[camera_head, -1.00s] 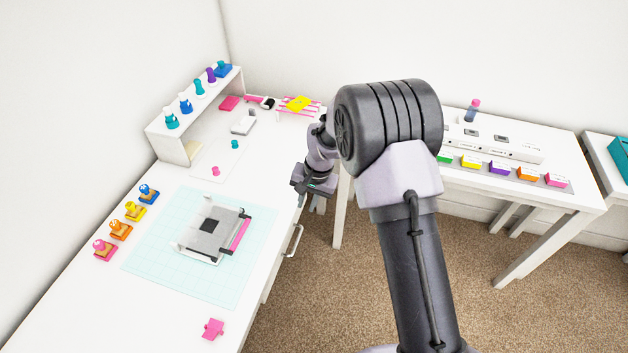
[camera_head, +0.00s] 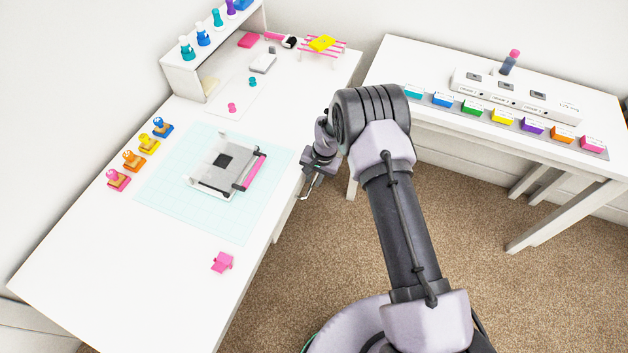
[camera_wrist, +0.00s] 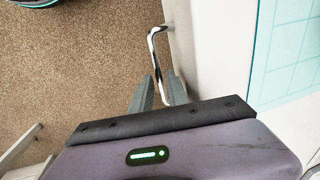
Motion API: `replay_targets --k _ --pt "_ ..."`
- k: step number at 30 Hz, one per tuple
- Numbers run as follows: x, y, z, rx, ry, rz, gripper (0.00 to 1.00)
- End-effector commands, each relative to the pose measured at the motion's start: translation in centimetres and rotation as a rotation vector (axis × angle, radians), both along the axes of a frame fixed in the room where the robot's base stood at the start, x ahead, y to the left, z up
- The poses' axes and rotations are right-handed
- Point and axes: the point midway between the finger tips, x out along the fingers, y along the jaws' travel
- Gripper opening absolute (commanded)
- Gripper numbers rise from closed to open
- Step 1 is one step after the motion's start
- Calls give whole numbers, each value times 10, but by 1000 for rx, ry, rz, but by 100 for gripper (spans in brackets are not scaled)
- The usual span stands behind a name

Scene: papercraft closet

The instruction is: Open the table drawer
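The white table (camera_head: 110,255) stands along the left, with its drawer front (camera_head: 284,214) facing the carpet. The drawer's metal handle (camera_wrist: 152,45) stands out from the pale front in the wrist view. My gripper (camera_wrist: 160,88) is at the near part of the handle, its two dark fingers apart, with the bar passing between them. I cannot tell whether either finger touches the bar. In the head view my gripper (camera_head: 310,182) is beside the table edge, partly hiding the handle. The drawer appears shut, though my arm hides part of it.
A pink-edged device (camera_head: 224,166) sits on a pale blue mat (camera_head: 165,195), with several stamps (camera_head: 134,160) to its left. A small pink item (camera_head: 222,262) lies near the table's front edge. A second white table (camera_head: 440,60) stands at right. Carpet (camera_head: 300,270) is open beside the drawer.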

Motion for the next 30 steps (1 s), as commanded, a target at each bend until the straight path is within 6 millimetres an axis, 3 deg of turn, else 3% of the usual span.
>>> replay_targets --k 8,12,30 --pt "0 1 -3 0 0 0 20" --pt "0 1 -2 0 0 0 0" --pt "0 1 -2 0 0 0 0"
